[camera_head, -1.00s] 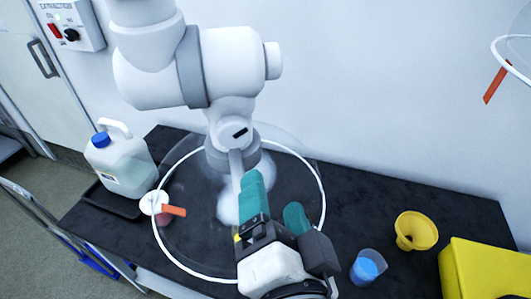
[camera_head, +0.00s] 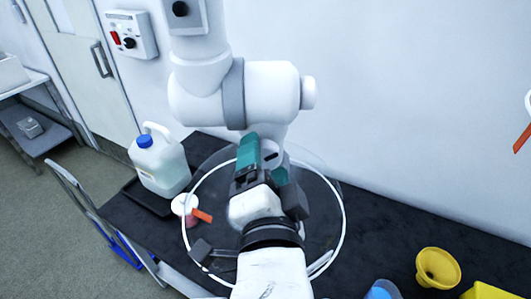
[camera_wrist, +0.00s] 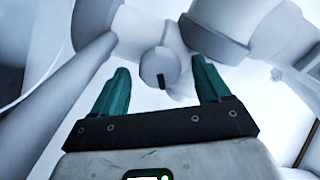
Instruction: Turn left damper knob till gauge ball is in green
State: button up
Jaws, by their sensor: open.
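The white extraction arm on the left hangs from above, with a round pale knob at its lower joint. The knob, marked by a dark slot, is partly hidden behind my gripper in the head view (camera_head: 271,153). The knob faces me in the wrist view (camera_wrist: 154,67), between the two teal fingers and beyond their tips. My gripper (camera_head: 264,158) is open and empty, with its fingers pointing up at the joint; it also shows in the wrist view (camera_wrist: 160,66). I cannot make out a gauge ball or a green band.
A jug (camera_head: 160,162) stands on a black tray at left. A yellow funnel (camera_head: 437,268) and blue beaker (camera_head: 380,291) are at right. A switch box (camera_head: 131,34) is on the wall.

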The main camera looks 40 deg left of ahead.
jog(key=shift+w+a, duration=0.3)
jog(key=c, duration=1)
jog(key=shift+d+n, duration=0.1)
jog(key=shift+n, duration=1)
jog(key=shift+c, duration=0.2)
jog(key=shift+n, duration=1.3)
jog(key=o, duration=1)
jog(key=shift+o, duration=0.2)
jog(key=shift+s, duration=0.1)
jog(key=b+v, duration=0.3)
jog(key=v, duration=0.7)
jog(key=shift+s+d, duration=0.15)
jog(key=shift+s, duration=0.1)
